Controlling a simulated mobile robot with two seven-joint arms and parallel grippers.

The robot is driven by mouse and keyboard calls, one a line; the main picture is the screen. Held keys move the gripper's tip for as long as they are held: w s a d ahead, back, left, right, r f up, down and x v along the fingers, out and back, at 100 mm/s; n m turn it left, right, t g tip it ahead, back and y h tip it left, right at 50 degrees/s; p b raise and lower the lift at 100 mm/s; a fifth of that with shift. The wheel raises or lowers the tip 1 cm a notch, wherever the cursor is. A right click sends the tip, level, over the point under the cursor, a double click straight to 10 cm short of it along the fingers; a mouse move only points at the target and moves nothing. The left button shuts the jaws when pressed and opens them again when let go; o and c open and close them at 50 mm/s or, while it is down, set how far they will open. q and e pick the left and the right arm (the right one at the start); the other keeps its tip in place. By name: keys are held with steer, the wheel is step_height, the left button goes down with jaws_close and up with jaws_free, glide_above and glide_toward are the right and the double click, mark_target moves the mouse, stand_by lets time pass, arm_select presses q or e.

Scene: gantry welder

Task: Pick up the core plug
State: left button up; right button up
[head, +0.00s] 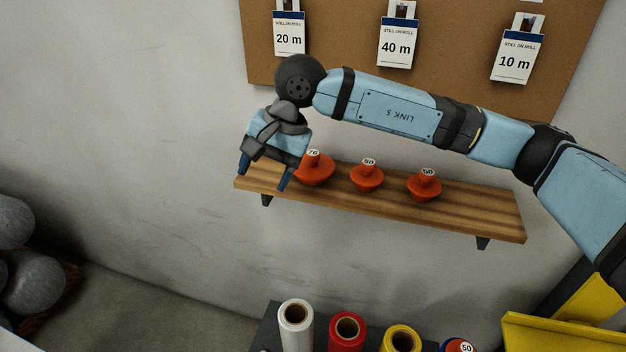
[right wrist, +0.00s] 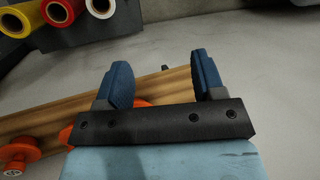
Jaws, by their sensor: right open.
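Three orange-red core plugs stand on the wooden wall shelf in the head view: one marked 76 (head: 316,172) at the left, one marked 50 (head: 367,179) in the middle and one marked 50 (head: 425,188) at the right. My right gripper (head: 265,174) is open and empty at the shelf's left end, left of the 76 plug and partly overlapping it in the picture. In the right wrist view its two blue fingers (right wrist: 163,75) are apart, with shelf and wall between them. Plugs show at the lower left there (right wrist: 18,152), partly hidden by the gripper. My left gripper is out of view.
The wooden shelf (head: 480,224) is narrow, with brackets below. Above it hangs a board (head: 345,75) with roll-length tags. Below stand white (head: 296,330), red (head: 347,342) and yellow rolls (head: 400,345); another 50 label (head: 466,347) shows beside them. Grey round objects (head: 35,280) lie at left.

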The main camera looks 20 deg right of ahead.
steer(key=w+d+r+n+t+h+b, duration=0.1)
steer(key=w+d+r+t+h, duration=0.15)
steer(key=d, duration=0.25)
steer(key=w+d+r+t+h+b, duration=0.1)
steer(key=w+d+r+h, duration=0.2)
steer(key=d+r, duration=0.15)
glide_above(313, 152)
steer(key=s, duration=0.2)
steer(key=shift+t+h, duration=0.25)
step_height(313, 152, down, 7)
steer(key=shift+w+f+p, duration=0.15)
steer(key=shift+p, duration=0.25)
steer(key=shift+w+a+f, duration=0.1)
steer(key=shift+w+f, duration=0.05)
steer(key=shift+f, duration=0.6)
steer(key=x, duration=0.4)
steer(key=shift+a+f, duration=0.1)
steer(key=shift+a, duration=0.05)
steer(key=c, duration=1)
